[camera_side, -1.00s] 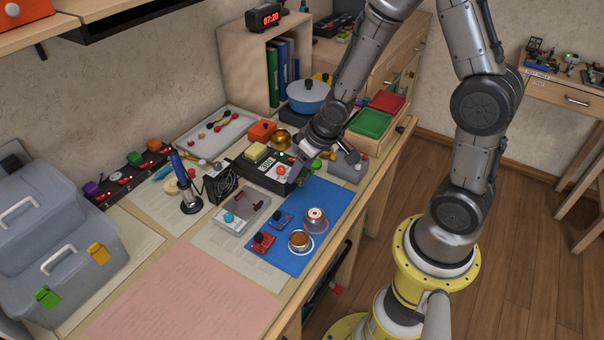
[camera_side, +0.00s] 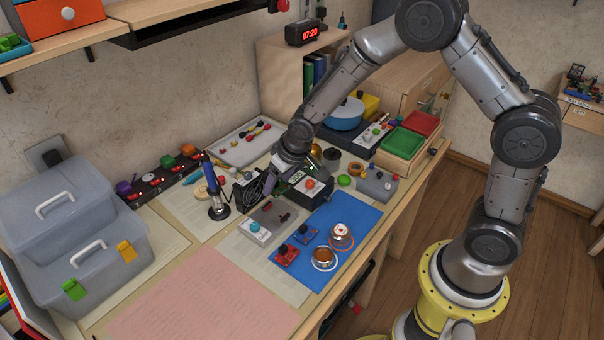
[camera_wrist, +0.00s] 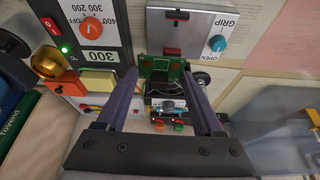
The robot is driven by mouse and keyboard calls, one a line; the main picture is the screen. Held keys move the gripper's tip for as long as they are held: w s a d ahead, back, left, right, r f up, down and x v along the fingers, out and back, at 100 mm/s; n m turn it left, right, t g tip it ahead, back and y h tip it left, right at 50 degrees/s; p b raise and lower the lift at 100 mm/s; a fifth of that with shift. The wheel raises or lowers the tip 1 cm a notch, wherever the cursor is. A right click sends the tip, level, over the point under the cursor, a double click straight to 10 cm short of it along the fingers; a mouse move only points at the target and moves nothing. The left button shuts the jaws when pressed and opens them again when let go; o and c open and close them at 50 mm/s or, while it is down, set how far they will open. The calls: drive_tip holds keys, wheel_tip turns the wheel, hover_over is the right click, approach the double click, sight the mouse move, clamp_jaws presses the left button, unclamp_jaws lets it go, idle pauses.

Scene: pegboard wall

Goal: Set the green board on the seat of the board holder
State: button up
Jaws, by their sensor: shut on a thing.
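The green board (camera_wrist: 162,68) is between the purple fingertips of my gripper (camera_wrist: 160,76) in the wrist view. My gripper is shut on it. The board holder (camera_side: 274,214) is a grey block with a pale end plate and a blue knob. In the wrist view the board holder (camera_wrist: 170,22) lies just beyond the board, with dark and red parts on top. Whether they touch is unclear.
The soldering station (camera_side: 306,186) stands close to my gripper's right, with a dark cable on its left. A soldering iron in its stand (camera_side: 216,200) is to the left. A blue mat (camera_side: 338,222) with small parts lies right of the holder. The pink sheet (camera_side: 205,300) is clear.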

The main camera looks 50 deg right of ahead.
sight(272, 211)
drive_tip(key=shift+s+a+f, duration=0.1)
drive_tip(key=shift+a+f, duration=0.1)
drive_tip(key=shift+a, duration=0.25)
drive_tip(key=shift+a+f, duration=0.2)
drive_tip(key=shift+a, duration=0.25)
drive_tip(key=shift+f, duration=2.3)
drive_tip(key=shift+f, duration=0.55)
drive_tip(key=o, duration=1.3)
drive_tip(key=shift+o, duration=0.2)
drive_tip(key=shift+r, duration=3)
